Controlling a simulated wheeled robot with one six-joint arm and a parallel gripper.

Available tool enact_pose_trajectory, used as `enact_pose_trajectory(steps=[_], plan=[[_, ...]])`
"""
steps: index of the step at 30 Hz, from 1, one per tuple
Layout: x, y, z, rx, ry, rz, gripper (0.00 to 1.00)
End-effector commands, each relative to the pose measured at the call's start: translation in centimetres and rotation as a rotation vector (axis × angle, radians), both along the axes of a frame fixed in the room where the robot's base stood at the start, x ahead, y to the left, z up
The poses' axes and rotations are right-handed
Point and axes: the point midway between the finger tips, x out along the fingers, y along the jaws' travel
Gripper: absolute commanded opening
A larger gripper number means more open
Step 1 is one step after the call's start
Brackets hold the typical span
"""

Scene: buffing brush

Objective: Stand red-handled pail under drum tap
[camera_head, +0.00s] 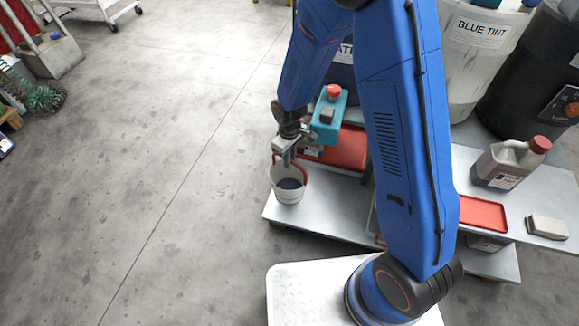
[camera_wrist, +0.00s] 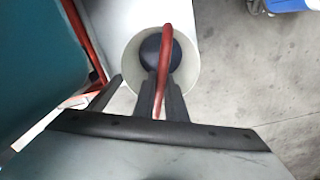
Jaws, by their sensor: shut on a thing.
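A small white pail (camera_head: 288,193) with a red handle (camera_head: 304,168) hangs below my gripper (camera_head: 288,160). In the wrist view the pail (camera_wrist: 134,70) is seen from above, with something dark inside. Its red handle (camera_wrist: 167,45) arches up between my fingers (camera_wrist: 160,100), which are shut on it. The pail is near the left edge of the low grey shelf (camera_head: 335,205), partly over the floor in the wrist view. I cannot tell whether it touches the shelf. A drum with a partly hidden label (camera_head: 344,52) stands behind my arm. No tap is clearly visible.
A teal container (camera_head: 328,118) with a red cap is close right of my gripper, near a red tray (camera_head: 346,150). A white BLUE TINT drum (camera_head: 470,70), a black drum (camera_head: 530,80) and a jug (camera_head: 510,165) stand right. Open floor (camera_head: 130,190) lies left.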

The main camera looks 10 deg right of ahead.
Motion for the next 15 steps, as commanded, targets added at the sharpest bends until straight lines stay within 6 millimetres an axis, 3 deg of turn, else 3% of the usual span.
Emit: enact_pose_trajectory(steps=[9, 15], plan=[[-0.1, 0.0, -3.4, -0.001, 0.003, 0.000, 0.00], [0.0, 0.0, -3.8, 0.000, 0.000, 0.000, 0.00]])
